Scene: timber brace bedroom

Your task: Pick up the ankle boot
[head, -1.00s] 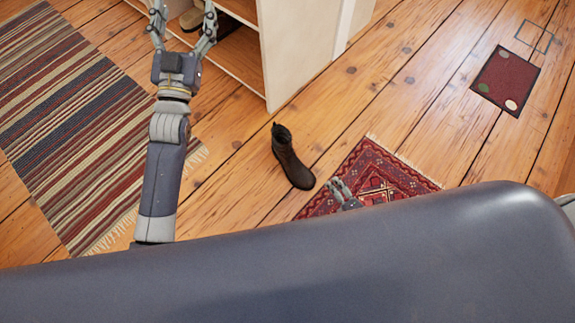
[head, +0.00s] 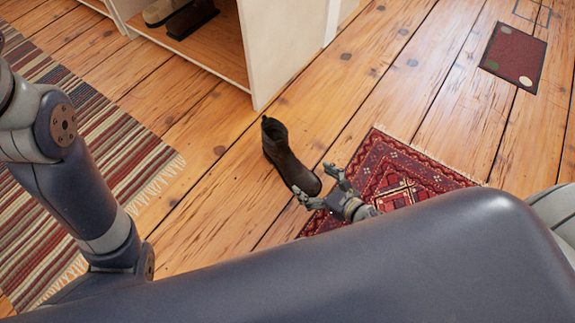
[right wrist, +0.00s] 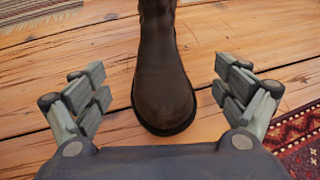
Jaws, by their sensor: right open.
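The dark brown ankle boot (head: 287,157) stands upright on the wooden floor in the head view, its toe pointing to the lower right. My right gripper (head: 318,182) is open near the toe. In the right wrist view the boot (right wrist: 163,75) shows between the open fingers of the right gripper (right wrist: 163,95), with its toe nearest the palm and its top cut off by the frame. No finger clearly touches it. My left arm shows at the left of the head view, but its gripper is out of the frame.
A cream shelf unit (head: 287,45) with footwear (head: 190,18) inside stands behind the boot. A red patterned rug (head: 392,168) lies right of the boot. A striped rug (head: 110,155) lies at the left and a dark red mat (head: 513,57) at the upper right.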

